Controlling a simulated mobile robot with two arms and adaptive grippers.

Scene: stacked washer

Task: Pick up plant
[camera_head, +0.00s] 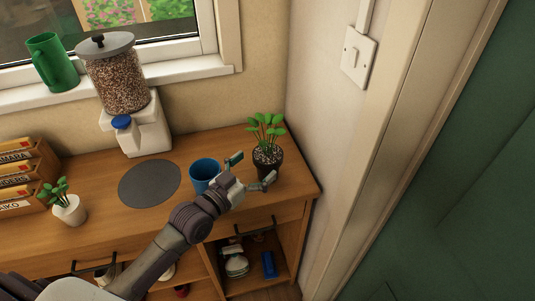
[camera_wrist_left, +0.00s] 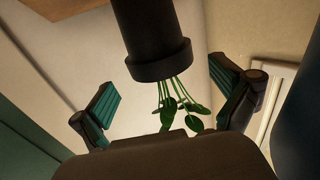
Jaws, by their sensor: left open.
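A leafy green plant in a dark pot (camera_head: 267,159) stands upright at the right end of the wooden counter. My left gripper (camera_head: 253,168) is open in front of this pot, with its fingers spread toward it. In the left wrist view the dark pot (camera_wrist_left: 152,38) appears upside down, with green leaves (camera_wrist_left: 180,108) below it, between the open fingers of the gripper (camera_wrist_left: 163,86). I cannot tell whether any finger touches the pot. A second, smaller plant in a white pot (camera_head: 69,208) stands at the left of the counter. My right gripper is not in view.
A blue cup (camera_head: 204,174) stands close beside my left gripper. A dark round mat (camera_head: 150,184), a grain dispenser (camera_head: 118,82) and wooden boxes (camera_head: 22,180) are farther left. A wall with a light switch (camera_head: 357,57) rises right of the counter (camera_head: 108,229).

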